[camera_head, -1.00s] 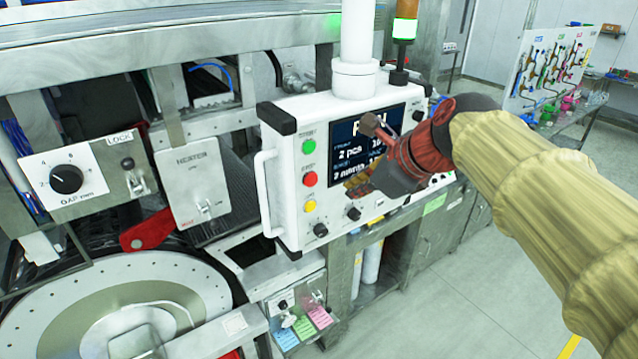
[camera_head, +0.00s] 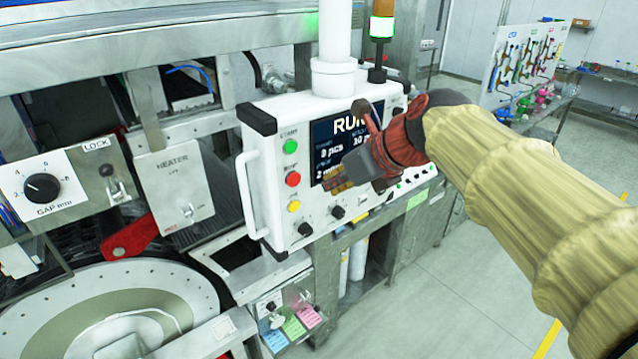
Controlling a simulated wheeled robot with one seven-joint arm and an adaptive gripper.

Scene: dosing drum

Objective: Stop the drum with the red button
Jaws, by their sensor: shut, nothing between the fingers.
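The red button (camera_head: 293,179) is on the left side of the white control panel (camera_head: 262,200), between a green button (camera_head: 291,147) above and a yellow button (camera_head: 293,206) below. The panel's screen (camera_head: 325,130) reads "RUN" with smaller lines, partly hidden by my gripper. My gripper (camera_head: 348,147) is shut and empty, in front of the screen and to the right of the red button, apart from it in the picture. The drum is not clearly identifiable; a round perforated plate (camera_head: 60,292) lies at the lower left.
A white handle (camera_head: 245,195) runs along the panel's left edge. Black knobs (camera_head: 338,212) sit below the screen. A signal light (camera_head: 382,27) glows green behind the panel. A gap dial (camera_head: 42,188) and heater box (camera_head: 172,185) stand left. Floor is clear at right.

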